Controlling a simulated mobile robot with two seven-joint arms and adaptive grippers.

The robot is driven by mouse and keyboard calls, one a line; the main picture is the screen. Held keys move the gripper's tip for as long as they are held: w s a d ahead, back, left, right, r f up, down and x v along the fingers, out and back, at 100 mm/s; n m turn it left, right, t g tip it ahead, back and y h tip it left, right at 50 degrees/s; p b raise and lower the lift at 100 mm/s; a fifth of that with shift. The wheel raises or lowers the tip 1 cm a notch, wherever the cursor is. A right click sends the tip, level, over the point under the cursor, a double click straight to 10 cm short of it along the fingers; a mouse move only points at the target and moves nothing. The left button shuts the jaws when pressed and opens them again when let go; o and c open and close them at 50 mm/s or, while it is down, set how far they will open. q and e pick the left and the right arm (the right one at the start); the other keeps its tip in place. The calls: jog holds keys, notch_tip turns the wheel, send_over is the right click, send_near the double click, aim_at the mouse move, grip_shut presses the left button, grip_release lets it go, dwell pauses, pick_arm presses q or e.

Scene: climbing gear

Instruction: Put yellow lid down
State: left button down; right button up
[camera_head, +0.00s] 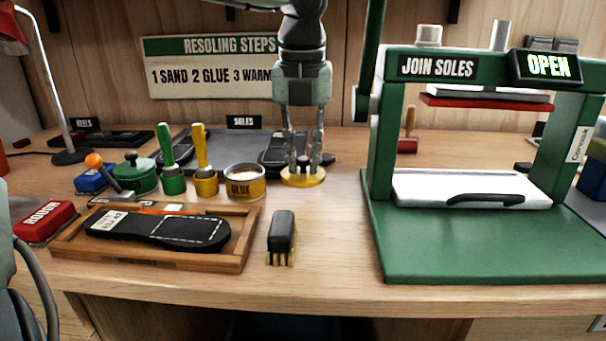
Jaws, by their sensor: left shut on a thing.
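The yellow lid (303,181) is a round disc with a dark knob, at the middle of the bench, right of the glue pot. My left gripper (303,160) reaches down from above and is shut on the lid's knob, fingers on either side. The lid is level, at or just above the bench top; I cannot tell if it touches. The yellow glue pot (245,190) stands open, with pale glue showing inside. My right gripper is not in view.
A wooden tray (90,257) holds a black sole (160,230). A brush (282,232) stands at its right. Green and yellow handled tools (203,160) stand behind. A green press (440,255) marked OPEN is at the right. Bench between lid and press is clear.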

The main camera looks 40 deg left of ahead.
aim_at(303, 167)
pick_arm(q)
notch_tip(303, 167, down, 3)
jog(key=shift+f, duration=0.5)
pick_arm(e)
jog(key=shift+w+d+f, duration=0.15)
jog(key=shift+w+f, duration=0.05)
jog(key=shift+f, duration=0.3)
pick_arm(q)
jog(key=shift+f, duration=0.1)
jog(key=c, duration=1.7)
grip_release()
jog(key=shift+o, duration=1.4)
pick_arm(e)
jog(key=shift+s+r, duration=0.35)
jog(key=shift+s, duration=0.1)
